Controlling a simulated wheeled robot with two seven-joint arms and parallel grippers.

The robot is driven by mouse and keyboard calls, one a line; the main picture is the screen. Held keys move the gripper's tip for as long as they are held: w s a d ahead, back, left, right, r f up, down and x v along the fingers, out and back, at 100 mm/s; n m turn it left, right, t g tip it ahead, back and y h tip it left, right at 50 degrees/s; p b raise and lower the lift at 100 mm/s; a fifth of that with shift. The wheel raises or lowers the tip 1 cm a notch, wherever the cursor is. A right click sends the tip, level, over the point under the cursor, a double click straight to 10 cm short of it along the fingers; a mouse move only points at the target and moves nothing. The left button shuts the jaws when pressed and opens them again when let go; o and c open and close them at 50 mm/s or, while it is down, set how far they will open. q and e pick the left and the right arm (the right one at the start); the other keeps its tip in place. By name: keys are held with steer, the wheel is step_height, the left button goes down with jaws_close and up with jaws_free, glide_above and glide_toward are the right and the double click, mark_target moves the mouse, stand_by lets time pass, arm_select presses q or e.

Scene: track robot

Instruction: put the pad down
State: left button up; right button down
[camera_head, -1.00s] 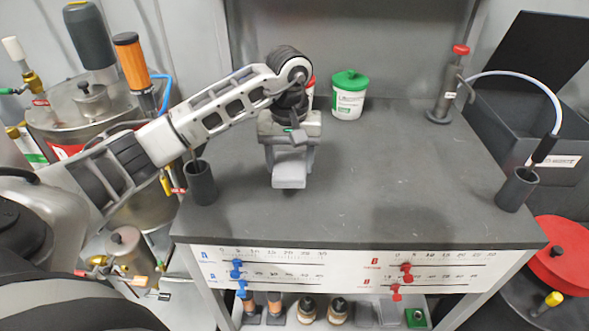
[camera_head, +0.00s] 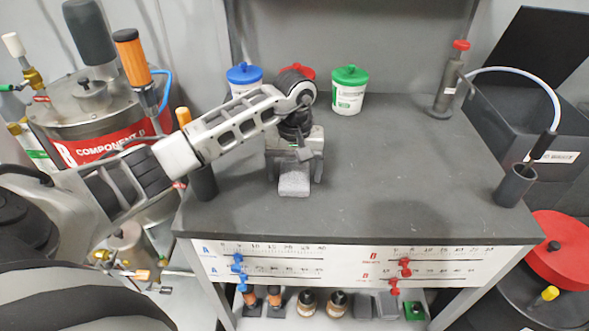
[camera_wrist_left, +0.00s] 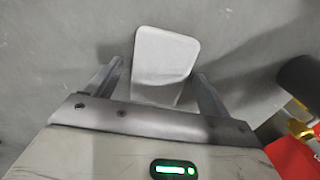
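The pad (camera_head: 294,183) is a small light-grey block on the dark grey worktop (camera_head: 390,190), left of its middle. My left gripper (camera_head: 296,172) points down over it, with the pad between its fingers. In the left wrist view the pad (camera_wrist_left: 166,58) sits between the two fingers (camera_wrist_left: 158,75), with a narrow gap at its left side and near the lower right. The fingers look open around it. The pad seems to rest on the worktop, though its underside is hidden. My right gripper is not in view.
Tubs with blue (camera_head: 243,73), red (camera_head: 298,70) and green (camera_head: 349,74) lids stand at the back. A dark cup (camera_head: 203,183) is at the left edge and another (camera_head: 515,186) at the right. A red-topped pump (camera_head: 450,80) stands back right. The middle right is clear.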

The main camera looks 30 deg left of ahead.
mark_target(294, 175)
arm_select(q)
steer(key=shift+r, duration=0.4)
step_height(294, 175, up, 12)
steer(key=b, duration=0.1)
steer(key=shift+f, duration=0.2)
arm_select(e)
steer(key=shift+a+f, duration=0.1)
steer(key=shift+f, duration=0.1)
